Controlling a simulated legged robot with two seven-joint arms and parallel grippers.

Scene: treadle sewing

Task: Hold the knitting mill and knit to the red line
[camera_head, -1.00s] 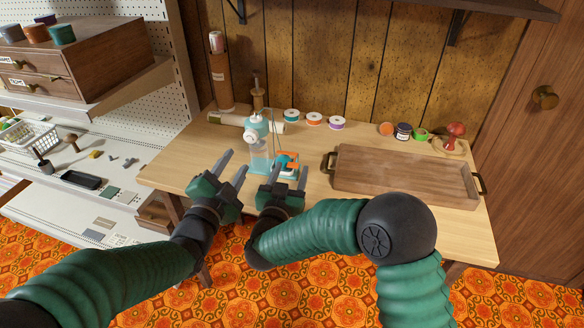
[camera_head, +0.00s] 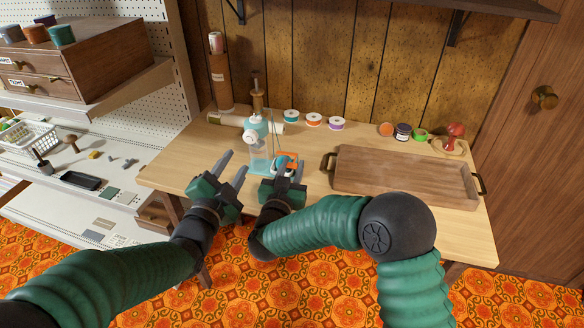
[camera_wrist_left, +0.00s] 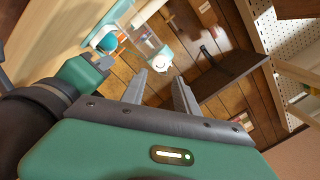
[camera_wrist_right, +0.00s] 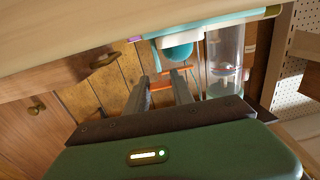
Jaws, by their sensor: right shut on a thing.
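The knitting mill (camera_head: 262,150), teal and clear with a white round knob, stands upright near the table's front edge, left of its middle. An orange and teal part (camera_head: 287,161) sits at its lower right; the teal round piece also shows in the right wrist view (camera_wrist_right: 178,52). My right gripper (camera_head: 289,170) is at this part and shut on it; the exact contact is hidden. My left gripper (camera_head: 231,165) is open and empty, left of and in front of the mill. It shows in the left wrist view (camera_wrist_left: 165,80). I cannot make out the red line.
A wooden tray (camera_head: 400,170) with handles fills the right of the table (camera_head: 460,225). White shelving (camera_head: 60,200) adjoins on the left.

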